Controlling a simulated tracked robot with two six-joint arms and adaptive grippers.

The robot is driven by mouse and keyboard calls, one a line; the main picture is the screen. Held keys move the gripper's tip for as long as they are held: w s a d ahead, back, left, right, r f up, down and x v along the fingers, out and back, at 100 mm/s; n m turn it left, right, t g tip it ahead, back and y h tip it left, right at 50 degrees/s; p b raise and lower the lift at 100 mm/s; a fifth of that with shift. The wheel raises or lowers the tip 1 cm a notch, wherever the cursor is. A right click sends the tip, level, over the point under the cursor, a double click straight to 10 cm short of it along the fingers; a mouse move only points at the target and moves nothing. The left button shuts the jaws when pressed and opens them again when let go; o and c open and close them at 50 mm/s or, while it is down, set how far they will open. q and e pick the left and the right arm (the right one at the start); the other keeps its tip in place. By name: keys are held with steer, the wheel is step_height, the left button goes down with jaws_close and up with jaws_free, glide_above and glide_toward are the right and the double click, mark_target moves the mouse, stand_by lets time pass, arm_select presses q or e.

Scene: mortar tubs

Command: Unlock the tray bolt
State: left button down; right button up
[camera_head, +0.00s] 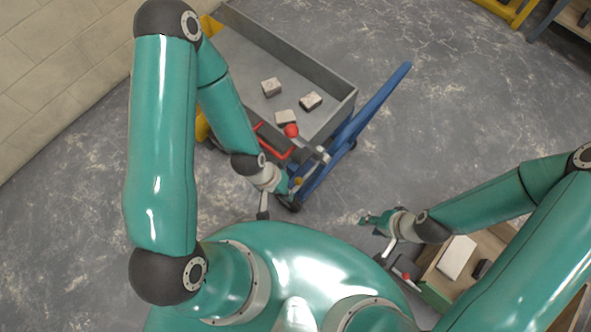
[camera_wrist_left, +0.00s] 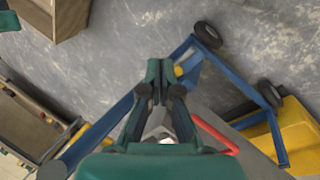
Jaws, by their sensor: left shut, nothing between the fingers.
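The grey tray (camera_head: 335,117) sits on a cart with a blue frame (camera_head: 380,100) and holds a few pale blocks. A red ball knob (camera_head: 291,130) and a red handle (camera_head: 270,141) are at its near end. I cannot tell for sure which part is the tray bolt. My left gripper (camera_head: 286,186) is at the near end of the cart, beside a small yellow part (camera_head: 298,181). In the left wrist view its fingers (camera_wrist_left: 160,70) are shut and empty, with yellow (camera_wrist_left: 178,70) just beyond them. My right gripper (camera_head: 366,218) is over the floor; its jaws are too small to read.
A wooden box (camera_head: 427,284) with a pale block in it is at the lower right. Another wooden box (camera_wrist_left: 58,12) shows in the left wrist view. A wall (camera_head: 60,75) runs along the left. Cart wheels (camera_wrist_left: 208,34) stand on the floor. Floor right of the cart is clear.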

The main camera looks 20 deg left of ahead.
arm_select(q)
steer(key=s+a+f+n+g+h+b, duration=0.1)
steer(key=s+a+f+g+h+b, duration=0.15)
steer(key=f+b, duration=0.65)
steer(key=s+a+f+n+g+h+b, duration=0.15)
steer(key=f+h+b, duration=0.25)
steer(key=f+b, duration=0.6)
steer(key=w+a+n+t+h+b, duration=0.1)
steer(key=w+a+t+h+b, duration=0.1)
steer(key=w+t+b, duration=0.3)
steer(key=w+a+r+n+t+h+b, duration=0.1)
steer(key=w+a+t+h+b, duration=0.2)
steer(key=w+a+t+b, duration=0.2)
steer(key=w+t+b, duration=0.1)
steer(key=w+b, duration=0.1)
steer(key=shift+a+r+n+b, duration=0.25)
steer(key=shift+r+n+b, duration=0.05)
steer(key=shift+n+b, duration=0.1)
steer(key=b+x, duration=0.2)
steer(key=x, duration=0.8)
steer(key=shift+s+d, duration=0.1)
steer(key=shift+s, duration=0.05)
